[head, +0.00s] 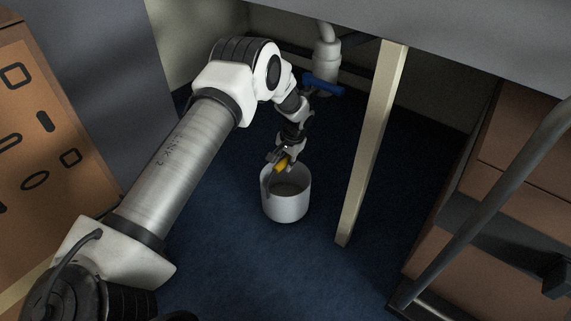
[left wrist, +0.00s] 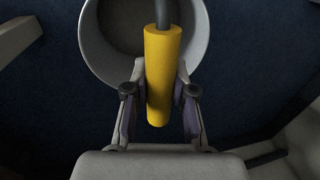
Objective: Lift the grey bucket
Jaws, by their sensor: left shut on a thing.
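The grey bucket (head: 287,207) is upright under the table, over the blue floor, in the head view. I cannot tell whether its base touches the floor. Its yellow handle grip (head: 281,164) shows at its rim. My left gripper (head: 281,158) is above the bucket, at the handle. In the left wrist view the fingers (left wrist: 159,100) are shut on the yellow handle grip (left wrist: 160,75), one on each side. The bucket's round rim (left wrist: 91,45) and part of its inside show beyond the grip. My right gripper is not in view.
A pale wooden table leg (head: 371,145) stands to the right of the bucket. A white pipe with a blue valve handle (head: 323,86) hangs behind the arm. Cardboard boxes (head: 478,195) are at the right, and another box (head: 35,130) is at the left.

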